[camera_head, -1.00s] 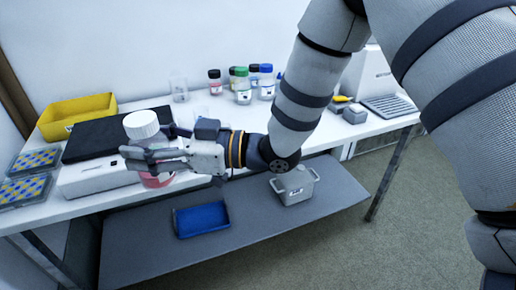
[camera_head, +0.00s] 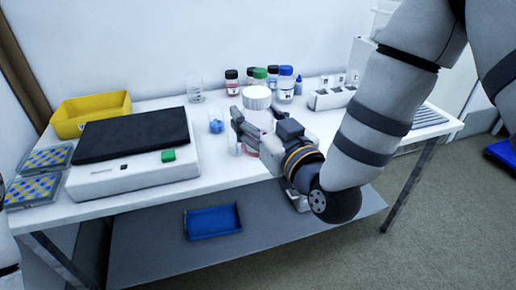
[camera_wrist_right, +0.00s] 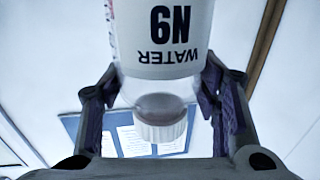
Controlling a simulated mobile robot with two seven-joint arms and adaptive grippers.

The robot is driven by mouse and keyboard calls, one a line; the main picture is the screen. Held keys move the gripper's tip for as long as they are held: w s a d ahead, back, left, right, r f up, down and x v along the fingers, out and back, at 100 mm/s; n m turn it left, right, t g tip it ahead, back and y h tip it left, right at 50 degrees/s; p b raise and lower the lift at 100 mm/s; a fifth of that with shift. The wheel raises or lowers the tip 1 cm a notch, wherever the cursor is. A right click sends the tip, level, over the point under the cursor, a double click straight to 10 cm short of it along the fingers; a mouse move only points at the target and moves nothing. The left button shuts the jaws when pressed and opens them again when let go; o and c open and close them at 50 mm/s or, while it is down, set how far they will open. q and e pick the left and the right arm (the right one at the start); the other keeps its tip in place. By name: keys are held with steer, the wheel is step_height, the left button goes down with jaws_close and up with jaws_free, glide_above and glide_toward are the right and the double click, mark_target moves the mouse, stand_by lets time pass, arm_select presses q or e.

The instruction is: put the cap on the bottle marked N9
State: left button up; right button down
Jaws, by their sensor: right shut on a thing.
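My right gripper (camera_head: 250,128) is shut on a clear bottle with pinkish contents, over the table's front part, right of the balance. The bottle's white cap (camera_head: 257,97) shows above the fingers in the head view. In the right wrist view, the bottle's white label (camera_wrist_right: 165,35) reads N9 WATER upside down, and the ribbed white cap (camera_wrist_right: 162,125) is at its neck between the two fingers. I cannot tell whether the cap is fully seated. The gripper hides much of the bottle in the head view. My left gripper is not in view.
A balance with a dark top (camera_head: 130,137) and a small green block (camera_head: 168,155) stands left. A yellow bin (camera_head: 90,113) is behind it. Capped bottles, including a green-capped one (camera_head: 259,74), stand behind the gripper. A blue tray (camera_head: 213,221) is below.

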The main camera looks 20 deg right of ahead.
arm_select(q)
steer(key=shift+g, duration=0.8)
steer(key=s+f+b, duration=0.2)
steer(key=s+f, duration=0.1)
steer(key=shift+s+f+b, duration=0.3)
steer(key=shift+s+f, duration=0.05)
arm_select(e)
steer(key=w+d+f, duration=0.3)
steer(key=w+f, duration=0.5)
steer(key=w, duration=0.2)
steer(key=shift+w+f, duration=0.15)
steer(key=shift+w, duration=0.25)
